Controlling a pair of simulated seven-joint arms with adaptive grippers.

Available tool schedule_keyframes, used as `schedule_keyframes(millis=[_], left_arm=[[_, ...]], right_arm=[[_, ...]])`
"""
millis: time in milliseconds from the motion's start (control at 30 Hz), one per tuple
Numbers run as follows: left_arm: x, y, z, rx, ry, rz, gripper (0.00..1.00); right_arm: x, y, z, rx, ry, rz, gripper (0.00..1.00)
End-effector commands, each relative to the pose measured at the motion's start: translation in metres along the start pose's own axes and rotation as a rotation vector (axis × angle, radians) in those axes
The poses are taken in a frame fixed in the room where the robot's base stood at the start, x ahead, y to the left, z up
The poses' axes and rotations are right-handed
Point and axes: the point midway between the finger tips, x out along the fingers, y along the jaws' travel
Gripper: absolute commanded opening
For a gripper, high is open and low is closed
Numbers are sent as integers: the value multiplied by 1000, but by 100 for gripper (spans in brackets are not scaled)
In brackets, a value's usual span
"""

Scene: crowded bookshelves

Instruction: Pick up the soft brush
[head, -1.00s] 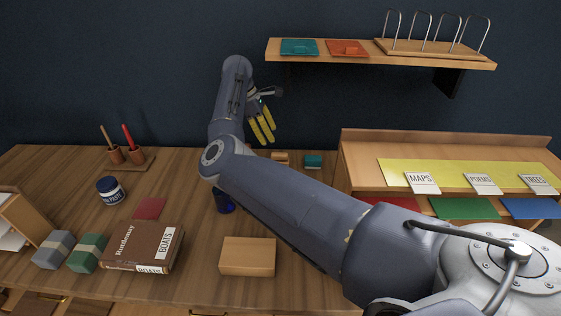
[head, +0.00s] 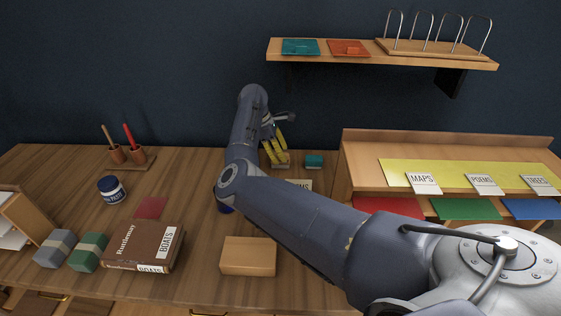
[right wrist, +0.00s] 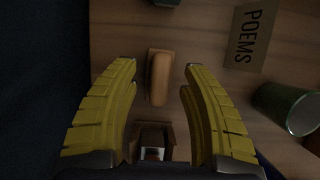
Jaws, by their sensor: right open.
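A rounded wooden block, which looks like the soft brush (right wrist: 160,78), lies on the desk between my right fingers in the right wrist view. Its bristles are not visible. In the head view a small wooden piece (head: 282,164), likely the brush, shows partly behind the yellow fingers at the back of the desk. My right gripper (head: 281,155) is open and points down over it. In the right wrist view the fingertips (right wrist: 158,66) stand to either side of the brush, apart from it. My left gripper is not in view.
A small wooden box (right wrist: 152,132) lies close to the brush. A POEMS card (right wrist: 250,37) and a green cylinder (right wrist: 288,108) are to the right. The dark wall (head: 180,70) stands close behind.

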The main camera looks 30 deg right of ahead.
Motion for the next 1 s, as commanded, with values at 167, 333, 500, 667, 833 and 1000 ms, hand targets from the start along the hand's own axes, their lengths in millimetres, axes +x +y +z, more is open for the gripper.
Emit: schedule_keyframes(millis=[167,333,500,667,833,1000], left_arm=[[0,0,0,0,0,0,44],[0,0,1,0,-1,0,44],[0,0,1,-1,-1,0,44],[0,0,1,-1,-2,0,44],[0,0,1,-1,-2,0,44],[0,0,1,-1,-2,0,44]], right_arm=[[6,0,0,0,1,0,45],[5,0,0,1,1,0,45],[5,0,0,1,1,0,30],[5,0,0,1,1,0,12],[5,0,0,0,1,0,0],[5,0,0,0,1,0,0]])
